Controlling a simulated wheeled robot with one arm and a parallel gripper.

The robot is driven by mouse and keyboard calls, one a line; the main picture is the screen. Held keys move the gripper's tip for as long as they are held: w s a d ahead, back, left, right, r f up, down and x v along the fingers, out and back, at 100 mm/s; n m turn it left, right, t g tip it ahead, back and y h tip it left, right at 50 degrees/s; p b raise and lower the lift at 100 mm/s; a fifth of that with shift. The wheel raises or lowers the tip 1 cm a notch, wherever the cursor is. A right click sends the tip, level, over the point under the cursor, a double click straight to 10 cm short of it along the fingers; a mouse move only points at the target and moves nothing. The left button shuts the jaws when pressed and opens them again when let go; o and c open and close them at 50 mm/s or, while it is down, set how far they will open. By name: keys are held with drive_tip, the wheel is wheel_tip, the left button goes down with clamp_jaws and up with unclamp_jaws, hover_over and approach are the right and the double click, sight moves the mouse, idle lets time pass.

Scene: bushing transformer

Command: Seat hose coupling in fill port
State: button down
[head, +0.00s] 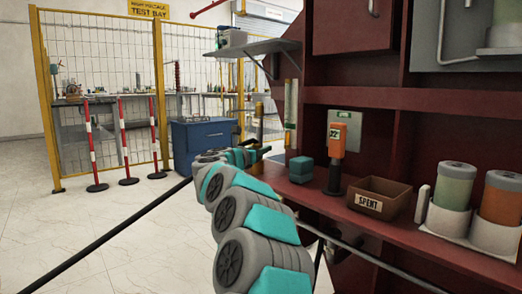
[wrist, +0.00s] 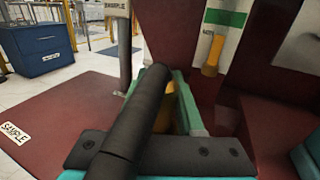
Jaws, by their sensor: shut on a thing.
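My gripper (head: 262,152) is at the end of my teal and grey arm, near the left end of the dark red shelf in the head view. In the wrist view, my gripper (wrist: 163,85) is shut, with a thick black hose (wrist: 130,130) running across it. A yellow piece (wrist: 164,118) shows between the teal fingers, partly behind the hose; I take it to be the hose coupling. The black hose also trails to the lower left in the head view (head: 115,226). I cannot make out the fill port clearly in either view.
The shelf holds a teal block (head: 301,169), an orange handheld device (head: 336,150), a brown SPENT bin (head: 378,197) and two canisters (head: 452,186). A grey upright pipe (wrist: 125,55) stands just beyond my gripper. A blue cabinet (head: 204,144) and striped posts stand left, with open floor.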

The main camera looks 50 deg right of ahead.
drive_tip(key=shift+f, duration=0.15)
drive_tip(key=shift+c, duration=2.3)
unclamp_jaws()
drive_tip(key=shift+a, duration=0.1)
drive_tip(key=shift+b+v, duration=0.3)
drive_tip(key=shift+v, duration=3.55)
